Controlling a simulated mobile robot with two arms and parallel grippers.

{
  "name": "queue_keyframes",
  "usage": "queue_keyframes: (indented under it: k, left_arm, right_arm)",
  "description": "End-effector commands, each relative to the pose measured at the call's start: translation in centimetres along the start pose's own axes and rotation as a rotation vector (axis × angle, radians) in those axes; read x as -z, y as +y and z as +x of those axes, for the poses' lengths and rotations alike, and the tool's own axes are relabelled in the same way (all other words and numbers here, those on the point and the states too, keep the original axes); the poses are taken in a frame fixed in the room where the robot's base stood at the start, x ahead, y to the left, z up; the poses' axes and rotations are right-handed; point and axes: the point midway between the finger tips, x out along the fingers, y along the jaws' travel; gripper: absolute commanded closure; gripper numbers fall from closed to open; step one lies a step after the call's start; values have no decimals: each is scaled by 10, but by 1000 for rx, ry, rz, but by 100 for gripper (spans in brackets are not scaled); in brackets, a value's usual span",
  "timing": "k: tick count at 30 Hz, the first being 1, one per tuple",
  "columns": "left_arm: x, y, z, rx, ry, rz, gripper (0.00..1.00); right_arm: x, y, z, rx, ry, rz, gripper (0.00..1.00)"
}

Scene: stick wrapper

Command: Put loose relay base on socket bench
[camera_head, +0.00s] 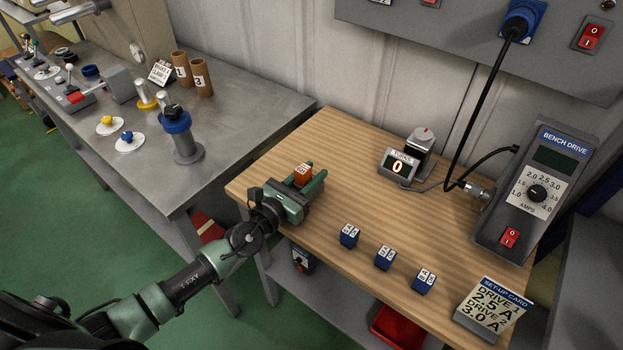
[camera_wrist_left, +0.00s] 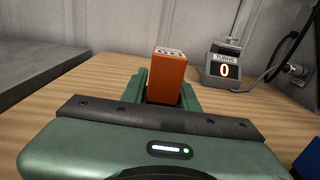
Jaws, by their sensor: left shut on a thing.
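An orange block (camera_head: 302,175) with a pale marked top, which looks like the relay base, is between the fingers of my left gripper (camera_head: 304,182). My left gripper is shut on it, over the left part of the wooden bench top (camera_head: 345,180). In the left wrist view the orange block (camera_wrist_left: 168,76) stands upright between the green fingers, and its lower part is hidden. I cannot tell whether it touches the wood. My right gripper is not in view.
Several blue blocks (camera_head: 384,257) stand along the bench's front. A turns counter (camera_head: 398,165), a bench drive box (camera_head: 535,185) and a set-up card (camera_head: 489,308) stand farther right. A cable hangs from the wall panel. A metal bench (camera_head: 235,110) adjoins at left. The bench's middle is clear.

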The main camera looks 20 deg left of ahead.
Motion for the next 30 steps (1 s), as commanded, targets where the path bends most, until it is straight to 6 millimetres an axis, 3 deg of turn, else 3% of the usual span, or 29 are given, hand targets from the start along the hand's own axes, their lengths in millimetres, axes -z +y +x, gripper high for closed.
queue_keyframes:
  k: [9,10,12,24,30]
  left_arm:
    - [2,0,0,0,-3,0,100]
    - [2,0,0,0,0,-1,62]
    - [1,0,0,0,0,-1,49]
    - [-2,0,-2,0,1,-1,49]
    - [2,-1,-39,2,4,0,49]
  right_arm:
    - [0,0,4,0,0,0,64]
    - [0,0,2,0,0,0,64]
    - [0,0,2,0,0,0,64]
    - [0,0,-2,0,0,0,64]
    - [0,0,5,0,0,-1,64]
